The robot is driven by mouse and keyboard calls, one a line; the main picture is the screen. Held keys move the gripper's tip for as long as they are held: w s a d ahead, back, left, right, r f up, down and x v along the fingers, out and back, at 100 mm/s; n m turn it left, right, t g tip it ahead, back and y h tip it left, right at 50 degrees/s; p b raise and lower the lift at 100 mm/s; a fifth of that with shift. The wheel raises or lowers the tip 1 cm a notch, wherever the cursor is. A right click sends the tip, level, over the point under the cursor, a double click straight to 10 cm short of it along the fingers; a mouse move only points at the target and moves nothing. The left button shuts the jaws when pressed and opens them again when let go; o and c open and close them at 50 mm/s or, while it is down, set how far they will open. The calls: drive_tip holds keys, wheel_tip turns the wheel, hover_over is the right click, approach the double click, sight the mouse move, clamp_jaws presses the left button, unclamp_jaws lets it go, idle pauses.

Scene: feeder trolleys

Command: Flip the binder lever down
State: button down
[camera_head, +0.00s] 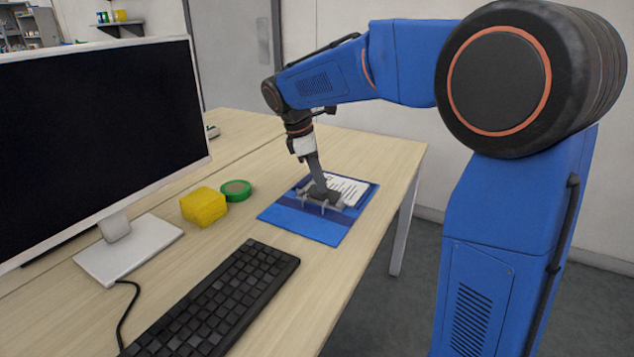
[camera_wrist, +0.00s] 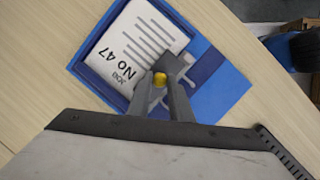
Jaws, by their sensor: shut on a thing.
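The blue binder (camera_head: 308,225) lies open and flat on the desk, with a white printed sheet (camera_head: 346,188) in it. The sheet reads "Job No 47" in the wrist view (camera_wrist: 116,60). A grey metal clip mechanism (camera_head: 320,200) crosses the binder. My gripper (camera_head: 319,180) reaches down over this mechanism. In the wrist view, my gripper (camera_wrist: 164,88) is shut on the binder lever, whose yellow tip (camera_wrist: 160,79) shows at the fingertips. The fingers hide most of the lever, so I cannot tell its exact angle.
A yellow block (camera_head: 203,206) and a green tape roll (camera_head: 236,190) lie left of the binder. A black keyboard (camera_head: 215,305) is in front, and a monitor (camera_head: 100,140) stands at left. The desk's right edge (camera_head: 400,200) is close to the binder.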

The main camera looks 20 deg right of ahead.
drive_tip(key=shift+w+d+f+g+y, duration=0.15)
drive_tip(key=shift+w+d+g+y, duration=0.15)
drive_tip(key=shift+g+y, duration=0.35)
drive_tip(key=shift+w+d+f+g+y, duration=0.15)
drive_tip(key=shift+w+d+g+y, duration=0.1)
drive_tip(key=shift+g+y, duration=0.35)
drive_tip(key=c, duration=1.6)
unclamp_jaws()
drive_tip(key=v, duration=1.7)
drive_tip(key=shift+w+r, duration=0.1)
drive_tip(key=shift+r, duration=0.1)
drive_tip(key=shift+d, duration=0.1)
